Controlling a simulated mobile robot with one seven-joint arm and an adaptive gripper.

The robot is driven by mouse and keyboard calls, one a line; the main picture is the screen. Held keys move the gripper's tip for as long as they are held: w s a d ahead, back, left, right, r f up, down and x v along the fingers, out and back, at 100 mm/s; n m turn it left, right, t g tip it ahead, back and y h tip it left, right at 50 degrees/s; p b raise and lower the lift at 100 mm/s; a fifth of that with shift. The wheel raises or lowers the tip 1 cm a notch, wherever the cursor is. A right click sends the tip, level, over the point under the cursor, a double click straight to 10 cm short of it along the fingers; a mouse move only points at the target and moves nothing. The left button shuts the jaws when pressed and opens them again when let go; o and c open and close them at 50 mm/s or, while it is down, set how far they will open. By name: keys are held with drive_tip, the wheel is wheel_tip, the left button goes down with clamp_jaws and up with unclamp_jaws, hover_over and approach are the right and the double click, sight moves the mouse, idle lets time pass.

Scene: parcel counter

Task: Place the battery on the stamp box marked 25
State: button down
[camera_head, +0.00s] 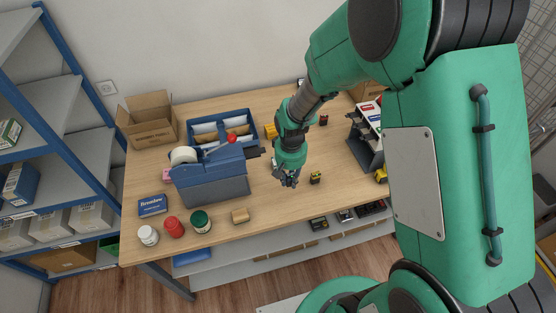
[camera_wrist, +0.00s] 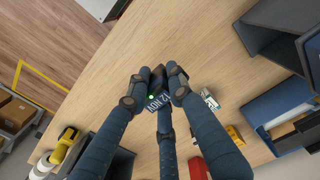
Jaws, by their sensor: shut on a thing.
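My gripper (camera_head: 288,180) is low over the middle of the table, near its front edge. In the wrist view its fingers (camera_wrist: 158,82) are closed around a small dark block with a blue, white-lettered label, which I take to be the battery (camera_wrist: 158,101). The fingers cover much of it, and I cannot tell whether it touches the table. A small black and yellow block (camera_head: 315,177) stands just right of my gripper in the head view. A small white and teal box (camera_wrist: 209,100) lies beside the fingers in the wrist view. I cannot read a 25 on any box.
A blue tape dispenser (camera_head: 212,170) stands left of my gripper, with a blue tray (camera_head: 222,118) behind it. A dark sorter (camera_head: 362,147) stands right. The front middle is mostly bare.

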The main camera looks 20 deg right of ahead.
drive_tip(key=shift+w, duration=0.1)
drive_tip(key=w, duration=0.5)
drive_tip(key=w+f, duration=0.1)
drive_tip(key=w, duration=0.9)
drive_tip(key=shift+w+f, duration=0.25)
drive_tip(key=shift+w, duration=0.15)
drive_tip(key=shift+f+b, duration=0.3)
drive_tip(key=shift+f, duration=1.45)
drive_tip(key=shift+f, duration=0.1)
drive_tip(key=c, duration=1.9)
unclamp_jaws()
drive_tip(key=shift+c, duration=0.2)
drive_tip(key=o, duration=0.4)
wheel_tip(320, 180, up, 12)
drive_tip(key=shift+a+r+p, duration=0.1)
drive_tip(key=shift+p, duration=0.25)
